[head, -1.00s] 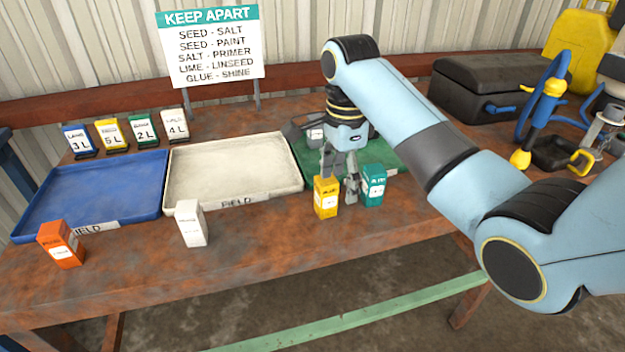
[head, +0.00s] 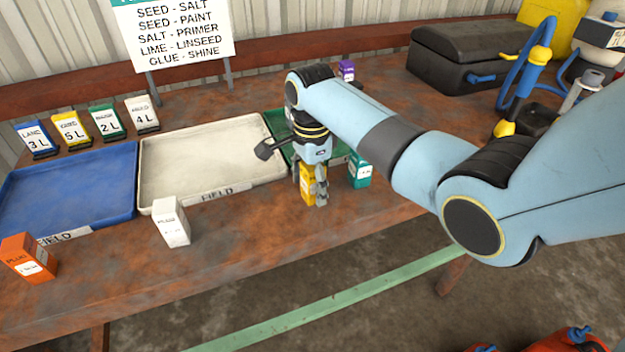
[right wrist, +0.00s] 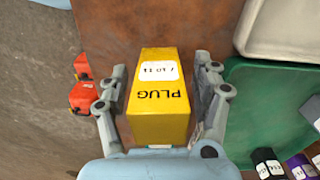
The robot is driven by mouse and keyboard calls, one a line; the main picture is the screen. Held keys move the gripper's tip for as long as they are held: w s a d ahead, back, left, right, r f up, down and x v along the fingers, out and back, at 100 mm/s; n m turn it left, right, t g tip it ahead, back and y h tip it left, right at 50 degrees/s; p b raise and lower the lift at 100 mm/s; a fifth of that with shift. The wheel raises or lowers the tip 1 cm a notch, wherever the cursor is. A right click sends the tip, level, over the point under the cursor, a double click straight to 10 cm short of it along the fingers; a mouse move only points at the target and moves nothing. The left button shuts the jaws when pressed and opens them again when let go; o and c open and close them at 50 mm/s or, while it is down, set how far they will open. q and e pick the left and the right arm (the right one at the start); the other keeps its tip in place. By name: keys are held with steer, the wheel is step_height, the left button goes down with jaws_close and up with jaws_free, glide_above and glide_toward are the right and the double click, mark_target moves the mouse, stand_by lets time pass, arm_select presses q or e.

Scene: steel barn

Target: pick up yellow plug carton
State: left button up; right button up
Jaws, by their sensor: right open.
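The yellow plug carton (head: 307,184) stands upright on the rusty bench near its front edge. It also shows in the right wrist view (right wrist: 160,92), with PLUG printed on its side. My right gripper (head: 309,190) is lowered around the carton from above. Its fingers (right wrist: 161,85) are open, one on each side of the carton, with a small gap visible on the right side. My left gripper is in neither view.
A teal carton (head: 359,171) stands close to the right of the yellow one. A white carton (head: 171,222) and an orange carton (head: 28,258) stand further left. A blue tray (head: 70,195), a cream tray (head: 205,160) and a green tray (head: 275,125) lie behind.

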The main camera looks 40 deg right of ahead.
steer(key=shift+f, duration=0.75)
steer(key=c, duration=1.3)
steer(key=shift+o, duration=0.2)
steer(key=shift+r, duration=0.15)
